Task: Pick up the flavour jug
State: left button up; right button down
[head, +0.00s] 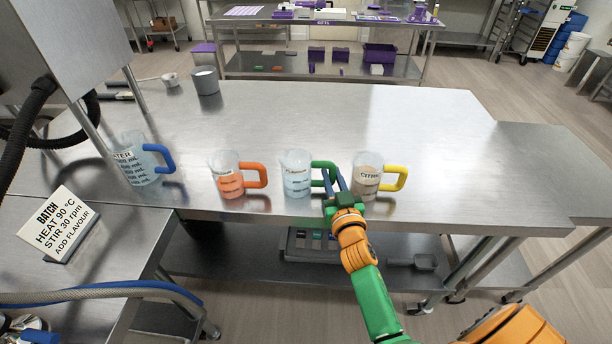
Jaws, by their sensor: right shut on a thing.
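The flavour jug (297,174) is a clear measuring jug with a dark label, pale blue liquid and a green handle (324,166). It stands upright on the steel table, third from the left in a row of jugs. My right gripper (333,180) reaches in from the front right, and its jaws are shut on the green handle, at the jug's right side. The fingers partly hide the lower handle. The jug appears to rest on the table top. My left gripper is not in the picture.
Close on the right stands the citric jug (368,178) with a yellow handle. On the left are an orange-handled jug (228,176) and a blue-handled water jug (141,162). A batch sign (58,226) stands front left. A grey cup (206,82) stands behind. The table's middle is clear.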

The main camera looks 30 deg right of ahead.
aim_at(334, 164)
dwell(0.4)
jog(key=shift+r, duration=0.45)
jog(key=r, duration=0.1)
jog(key=r+p, duration=0.1)
jog(key=r, duration=0.1)
jog(key=shift+s+a+r+p, duration=0.1)
jog(key=shift+s+r+p, duration=0.2)
jog(key=shift+p, duration=0.05)
jog(key=s+a+r+p, duration=0.3)
jog(key=s+r, duration=0.5)
jog(key=s, duration=0.5)
jog(key=shift+a+r+p, duration=0.2)
jog(key=shift+p, duration=0.55)
jog(key=c, duration=1.6)
grip_release()
